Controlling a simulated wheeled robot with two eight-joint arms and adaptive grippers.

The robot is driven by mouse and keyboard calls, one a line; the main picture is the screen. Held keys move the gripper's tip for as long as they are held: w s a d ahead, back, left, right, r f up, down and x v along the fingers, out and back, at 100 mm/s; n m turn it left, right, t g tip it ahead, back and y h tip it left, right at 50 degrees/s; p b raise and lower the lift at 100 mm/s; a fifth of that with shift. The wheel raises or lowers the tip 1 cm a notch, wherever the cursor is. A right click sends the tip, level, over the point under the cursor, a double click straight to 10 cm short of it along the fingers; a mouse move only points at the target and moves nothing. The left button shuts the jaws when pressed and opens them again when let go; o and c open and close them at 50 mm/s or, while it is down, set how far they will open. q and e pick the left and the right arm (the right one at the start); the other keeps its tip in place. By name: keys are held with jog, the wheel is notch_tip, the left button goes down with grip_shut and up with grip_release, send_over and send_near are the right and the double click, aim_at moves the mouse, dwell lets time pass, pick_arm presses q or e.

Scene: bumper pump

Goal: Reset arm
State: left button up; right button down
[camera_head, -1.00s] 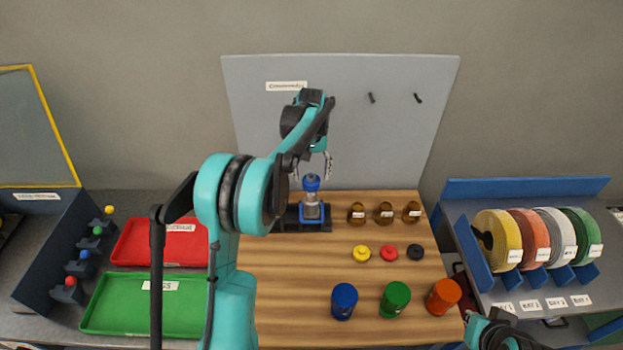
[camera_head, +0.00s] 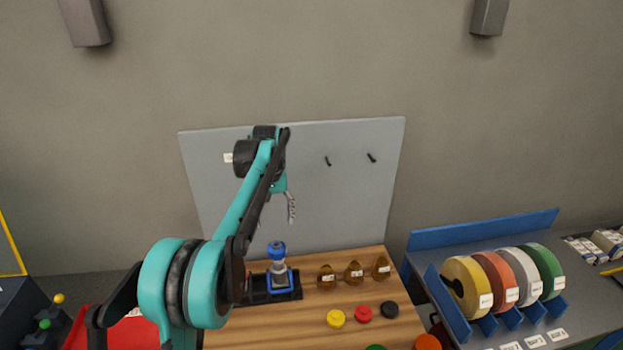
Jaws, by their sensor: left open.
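My left arm reaches up over the wooden board in the head view. Its left gripper (camera_head: 290,208) hangs in front of the grey panel (camera_head: 340,180), above a blue and silver pump-like piece (camera_head: 279,265). The gripper is open, empty and clear of the piece. The piece stands upright in a black holder (camera_head: 255,292) on the board. The gripper's upper part is partly hidden by my arm. My right gripper is out of the picture.
Several amber bottles (camera_head: 354,273) stand right of the holder. Yellow (camera_head: 336,318), red (camera_head: 363,313) and black (camera_head: 390,309) caps lie in front. Coloured tape rolls (camera_head: 467,284) sit in a blue rack at right. A red tray (camera_head: 130,332) shows at lower left.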

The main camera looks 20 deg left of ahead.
pick_arm(q)
jog(key=s+d+f+m+t+b, duration=0.25)
jog(key=s+d+b, duration=0.4)
jog(key=s, duration=0.65)
jog(key=s+d+f+m+t+b, duration=0.1)
jog(key=s+d+f+t+b, duration=0.1)
jog(key=s+f, duration=0.5)
jog(key=s+d+f+m+t+b, duration=0.2)
jog(key=s+d+f+b, duration=0.1)
jog(key=s+f, duration=0.3)
jog(key=s+d, duration=0.1)
jog(key=s, duration=0.1)
jog(key=shift+s+d+f+t, duration=0.2)
jog(key=shift+s+f+t, duration=0.15)
jog(key=shift+f, duration=0.05)
